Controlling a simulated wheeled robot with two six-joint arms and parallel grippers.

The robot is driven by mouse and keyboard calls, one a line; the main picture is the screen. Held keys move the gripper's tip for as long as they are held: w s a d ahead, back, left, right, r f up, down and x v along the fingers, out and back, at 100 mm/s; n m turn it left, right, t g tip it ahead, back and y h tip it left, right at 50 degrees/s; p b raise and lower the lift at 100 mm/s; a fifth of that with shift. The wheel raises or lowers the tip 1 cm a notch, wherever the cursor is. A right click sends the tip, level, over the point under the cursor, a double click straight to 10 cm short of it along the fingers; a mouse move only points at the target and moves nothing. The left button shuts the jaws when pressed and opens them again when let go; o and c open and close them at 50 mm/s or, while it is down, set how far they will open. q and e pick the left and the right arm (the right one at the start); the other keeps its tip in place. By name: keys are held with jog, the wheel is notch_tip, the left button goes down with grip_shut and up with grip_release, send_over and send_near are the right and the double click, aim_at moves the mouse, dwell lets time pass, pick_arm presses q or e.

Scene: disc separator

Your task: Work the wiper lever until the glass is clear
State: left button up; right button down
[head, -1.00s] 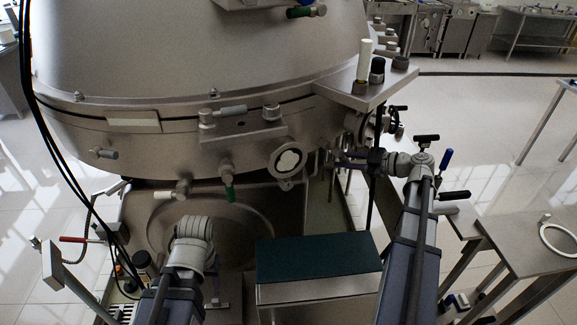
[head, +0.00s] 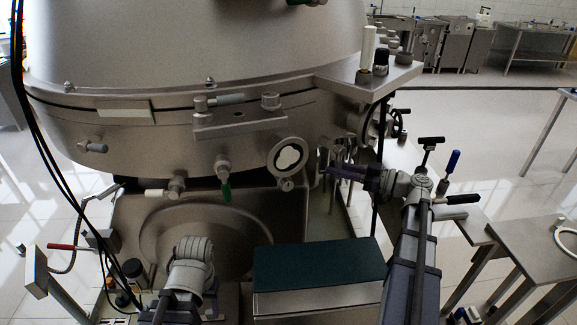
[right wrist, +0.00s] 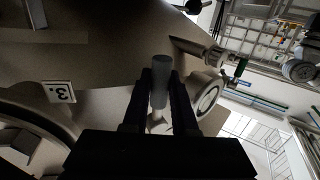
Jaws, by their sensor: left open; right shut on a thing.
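The round sight glass (head: 288,156) sits in a metal ring on the drum's front. It shows a pale, uneven patch with a darker edge. In the right wrist view its pale ring (right wrist: 207,97) lies right of the fingers. My right gripper (head: 328,171) is just right of the glass. In the right wrist view it is shut on a grey cylindrical handle (right wrist: 160,80), which looks like the wiper lever. The lever's joint to the glass is unclear. My left gripper (head: 212,304) is low in front of the machine, mostly hidden behind its own wrist, and holds nothing that I can see.
A dark green-topped box (head: 318,264) stands between my arms. A bracket shelf (head: 368,75) with knobs juts out above my right gripper. A green-handled valve (head: 225,184) hangs left of the glass. A metal bench (head: 530,225) stands at the right.

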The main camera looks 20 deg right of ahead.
jog(key=shift+s+a+y, duration=0.1)
jog(key=shift+a+y, duration=0.15)
jog(key=shift+y, duration=0.05)
pick_arm(q)
jog(key=shift+f, duration=0.3)
